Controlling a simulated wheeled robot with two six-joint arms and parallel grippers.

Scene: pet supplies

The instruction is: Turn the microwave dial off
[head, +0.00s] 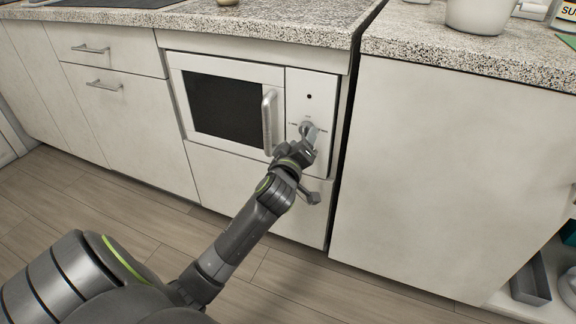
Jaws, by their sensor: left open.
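The white microwave (228,75) is built into the cabinet below the counter, with a dark window (222,106) and a vertical handle (268,121). Its control panel (311,85) is on the right side, with a small black dot near the top. The dial (310,129) sits lower on the panel and is partly covered by my gripper. My left gripper (309,140) is open, with its fingertips at the dial. I cannot tell whether the fingers touch it. My right gripper is not in view.
A speckled counter (270,22) runs above the microwave. A white pot (478,14) stands on the right counter (440,48). Drawers with handles (92,49) are at the left. A grey bin (531,278) is at the lower right. The wooden floor (300,285) in front is clear.

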